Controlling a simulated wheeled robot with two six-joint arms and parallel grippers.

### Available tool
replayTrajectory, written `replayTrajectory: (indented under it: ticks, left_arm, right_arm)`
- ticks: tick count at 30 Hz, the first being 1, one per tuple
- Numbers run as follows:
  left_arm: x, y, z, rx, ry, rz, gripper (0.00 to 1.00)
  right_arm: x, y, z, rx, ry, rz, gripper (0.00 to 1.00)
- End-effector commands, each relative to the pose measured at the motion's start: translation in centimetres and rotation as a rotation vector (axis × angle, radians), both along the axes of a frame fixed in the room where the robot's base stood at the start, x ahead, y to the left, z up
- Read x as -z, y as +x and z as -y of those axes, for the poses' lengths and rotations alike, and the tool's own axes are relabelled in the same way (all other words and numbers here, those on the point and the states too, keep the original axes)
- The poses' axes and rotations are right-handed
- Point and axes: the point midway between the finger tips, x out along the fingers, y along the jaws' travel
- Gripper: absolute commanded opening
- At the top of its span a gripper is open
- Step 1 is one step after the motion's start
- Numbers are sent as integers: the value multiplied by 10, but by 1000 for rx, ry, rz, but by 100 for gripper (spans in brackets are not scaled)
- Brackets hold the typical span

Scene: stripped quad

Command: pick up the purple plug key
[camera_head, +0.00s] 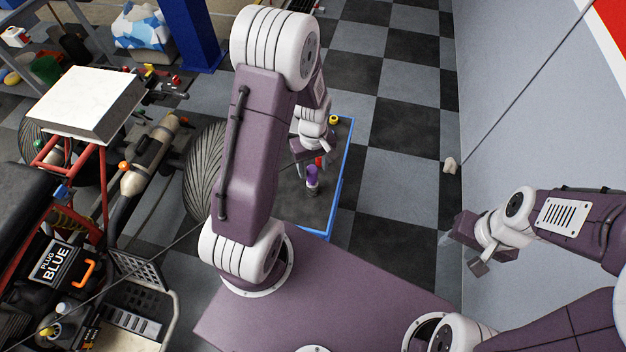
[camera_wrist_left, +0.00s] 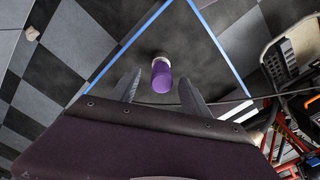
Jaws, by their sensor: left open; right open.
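The purple plug key (camera_head: 312,176) stands on a dark table with a blue edge (camera_head: 341,181). It has a purple grip and a paler lower part. In the left wrist view the key (camera_wrist_left: 161,76) shows between the tips of my left gripper (camera_wrist_left: 159,80), whose two fingers are apart with a gap on each side of it. I cannot tell how far above or around the key the fingers are. In the head view my left gripper (camera_head: 308,163) is just behind the key, partly hidden by my arm. My right gripper (camera_head: 461,253) is open and empty at the right, away from the table.
A grey wall (camera_head: 530,120) bounds the right. The checkered floor (camera_head: 390,190) between is mostly clear.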

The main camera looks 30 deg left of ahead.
Motion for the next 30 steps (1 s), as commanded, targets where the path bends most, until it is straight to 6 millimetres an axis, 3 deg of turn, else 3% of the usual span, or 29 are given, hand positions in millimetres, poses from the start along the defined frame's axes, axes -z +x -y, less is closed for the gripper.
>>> replayTrajectory:
  ticks: [7,15,21,30]
  left_arm:
    - [43,-1,-1,0,-1,-5,55]
    - [47,0,-1,0,0,0,55]
    - [47,0,-1,0,-1,-1,0]
    - [46,0,-1,0,0,1,0]
  right_arm:
    - [0,0,0,0,0,0,46]
    - [0,0,0,0,0,0,46]
    - [0,0,0,0,0,0,46]
    - [0,0,0,0,0,0,46]
